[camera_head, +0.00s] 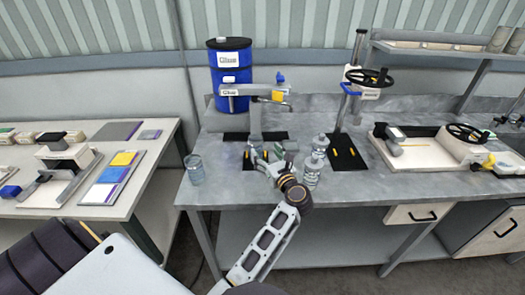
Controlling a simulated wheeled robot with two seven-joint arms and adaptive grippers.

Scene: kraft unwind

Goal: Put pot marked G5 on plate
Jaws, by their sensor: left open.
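No G5 marking is readable at this size, so I cannot tell which vessel is the pot. A clear cup (195,170) stands at the left front of the grey workbench. A clear jar (312,173) stands beside my gripper on its right, and another clear jar (320,146) is just behind it. Dark flat plates lie on the bench: one (343,152) under the handwheel press, another (240,136) by the dispenser stand. My left gripper (268,160) is open over the bench, in front of the dispenser stand; nothing is seen between its fingers. My right gripper is not in view.
A blue drum (231,76) stands at the back, behind a dispenser stand (255,118). A handwheel press (366,82) and a white handwheel machine (430,150) stand to the right. A side table (150,160) with pads and a device is at left. The bench front between cup and gripper is clear.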

